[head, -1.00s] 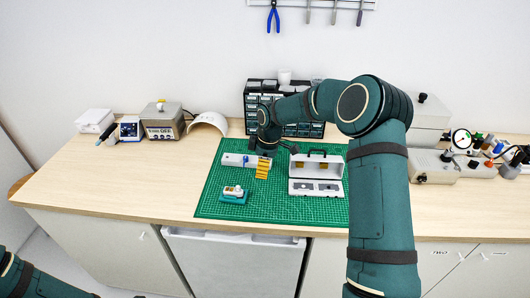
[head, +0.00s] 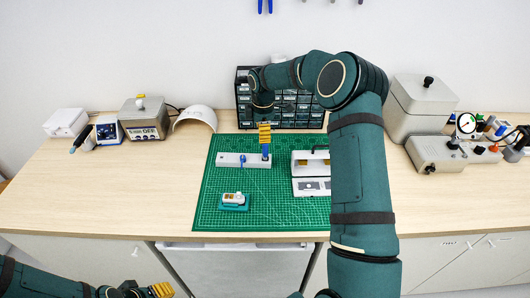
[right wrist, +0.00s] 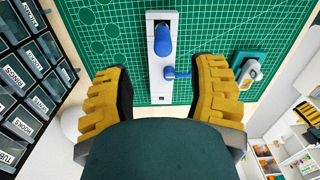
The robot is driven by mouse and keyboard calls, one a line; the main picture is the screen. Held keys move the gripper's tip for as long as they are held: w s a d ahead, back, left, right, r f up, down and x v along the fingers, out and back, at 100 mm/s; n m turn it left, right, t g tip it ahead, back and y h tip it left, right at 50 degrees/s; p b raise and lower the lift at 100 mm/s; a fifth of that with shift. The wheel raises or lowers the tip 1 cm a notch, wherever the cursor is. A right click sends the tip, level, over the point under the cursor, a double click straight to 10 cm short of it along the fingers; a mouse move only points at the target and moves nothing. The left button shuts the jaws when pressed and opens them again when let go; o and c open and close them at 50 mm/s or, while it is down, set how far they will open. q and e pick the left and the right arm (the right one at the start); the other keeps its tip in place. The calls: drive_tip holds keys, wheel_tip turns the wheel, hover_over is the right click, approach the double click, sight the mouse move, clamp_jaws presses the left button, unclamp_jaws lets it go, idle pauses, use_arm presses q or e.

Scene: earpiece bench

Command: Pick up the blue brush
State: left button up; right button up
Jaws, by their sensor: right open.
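The blue brush (head: 265,153) stands in the right end of a long light-grey holder (head: 230,159) on the green mat. Its thick blue handle (right wrist: 163,42) points up toward the camera in the right wrist view. A smaller blue piece (head: 242,161) sits mid-holder; it also shows in the right wrist view (right wrist: 176,73). My right gripper (head: 265,133) hangs above the brush, its ribbed yellow fingers spread wide and empty. In the right wrist view the gripper (right wrist: 160,92) has the holder between its fingers, below them. My left gripper (head: 150,291) is partly in view at bottom left.
A teal stand with a small earpiece (head: 234,201) lies on the cutting mat (head: 270,215). An open grey case (head: 311,187) is right of the holder, partly behind my arm. A drawer cabinet (head: 300,120) stands behind. The mat's front middle is clear.

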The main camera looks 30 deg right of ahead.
sight(265, 148)
wheel_tip(265, 148, down, 2)
drive_tip(key=shift+w, duration=0.15)
drive_tip(key=shift+s+f, duration=0.25)
drive_tip(key=shift+f, duration=0.2)
drive_tip(key=f, duration=0.4)
drive_tip(key=shift+s+d+f, duration=0.2)
clamp_jaws()
